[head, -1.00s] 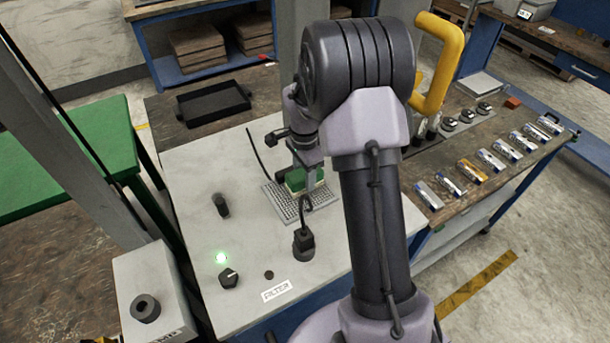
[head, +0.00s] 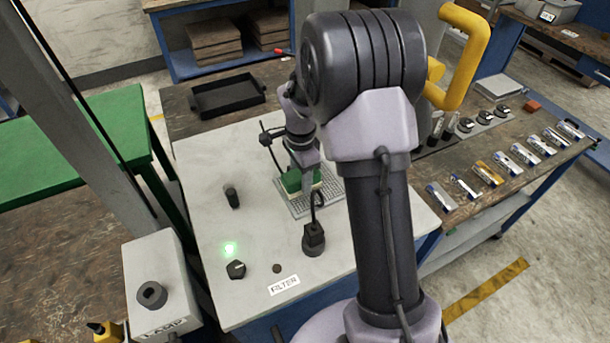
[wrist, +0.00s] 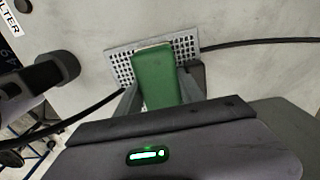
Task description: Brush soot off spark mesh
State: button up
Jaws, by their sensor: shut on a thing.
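The spark mesh is a pale, perforated rectangular plate (head: 328,192) lying on the light bench top; it also shows in the wrist view (wrist: 122,66). A green block with a pale underside, seemingly the brush (head: 292,183), is over the mesh and covers its middle. In the wrist view the green brush (wrist: 158,80) is between my two fingers. My gripper (head: 304,172) is shut on it. I cannot tell whether the underside touches the mesh. No separate soot can be made out.
A black cable post (head: 314,238) stands just in front of the mesh, and a short black post (head: 232,197) to its left. A lit green lamp (head: 230,249), a knob (head: 236,269) and a FILTER label (head: 284,284) are nearer. A black tray (head: 228,96) lies behind.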

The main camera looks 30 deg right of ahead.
notch_tip(320, 180, up, 5)
jog(key=p, duration=0.3)
jog(key=shift+r+p, duration=0.15)
jog(key=shift+p, duration=0.2)
jog(key=s+p, duration=0.3)
jog(key=s, duration=0.1)
jog(key=shift+s+d, duration=0.1)
jog(key=shift+f+b, duration=1.5)
jog(key=shift+f, duration=0.75)
jog(key=shift+f+b, duration=0.4)
jog(key=shift+d, duration=0.1)
jog(key=shift+d+r, duration=0.1)
jog(key=shift+d, duration=1.05)
